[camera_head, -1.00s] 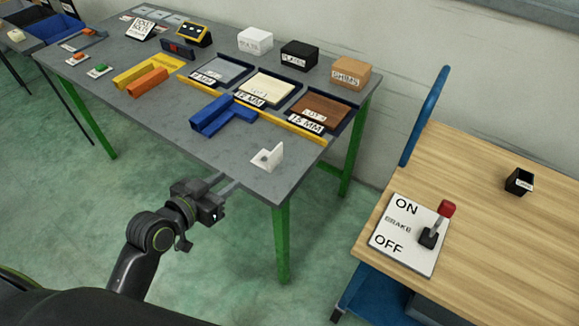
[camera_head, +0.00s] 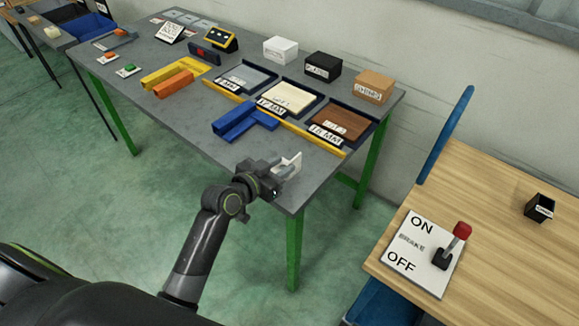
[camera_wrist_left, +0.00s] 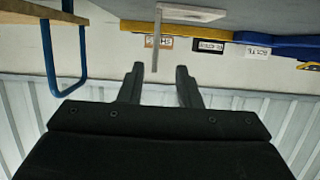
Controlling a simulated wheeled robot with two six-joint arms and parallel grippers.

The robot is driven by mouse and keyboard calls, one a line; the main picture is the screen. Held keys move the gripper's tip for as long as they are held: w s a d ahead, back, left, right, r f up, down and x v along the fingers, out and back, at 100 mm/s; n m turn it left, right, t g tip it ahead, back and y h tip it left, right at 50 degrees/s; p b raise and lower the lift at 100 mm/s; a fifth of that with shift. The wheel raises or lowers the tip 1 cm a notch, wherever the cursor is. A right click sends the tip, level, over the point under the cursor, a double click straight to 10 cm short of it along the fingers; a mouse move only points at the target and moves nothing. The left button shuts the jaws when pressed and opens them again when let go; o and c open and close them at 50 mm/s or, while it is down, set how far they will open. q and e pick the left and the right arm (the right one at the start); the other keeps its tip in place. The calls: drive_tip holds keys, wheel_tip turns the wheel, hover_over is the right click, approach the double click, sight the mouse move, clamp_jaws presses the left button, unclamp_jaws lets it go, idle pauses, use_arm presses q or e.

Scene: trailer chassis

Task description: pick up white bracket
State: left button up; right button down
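The white bracket (camera_head: 293,162) is a small L-shaped piece on the near right corner of the grey table (camera_head: 180,103). In the head view my left gripper (camera_head: 284,171) is at the bracket and partly hides it. In the left wrist view the gripper (camera_wrist_left: 157,73) is open, with a dark finger on each side. The bracket's flat base (camera_wrist_left: 180,13) shows there at the top, and its thin upright plate lines up with the gap between the fingertips. I cannot tell whether a finger touches it. My right gripper is not in view.
A blue T-shaped block (camera_head: 243,121) lies behind the bracket. A yellow strip (camera_head: 318,142) edges the trays with labelled plates. Boxes stand along the back. A wooden-topped cart (camera_head: 500,228) with a brake lever (camera_head: 452,245) is to the right.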

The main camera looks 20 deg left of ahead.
sight(294, 158)
use_arm(q)
drive_tip(key=x, duration=0.2)
drive_tip(key=p+x, duration=0.1)
drive_tip(key=shift+w+d, duration=0.25)
drive_tip(key=shift+d, duration=0.2)
drive_tip(key=shift+w+d+f, duration=0.2)
drive_tip(key=shift+w+f, duration=0.05)
drive_tip(key=shift+w, duration=0.35)
clamp_jaws()
drive_tip(key=shift+r, duration=0.1)
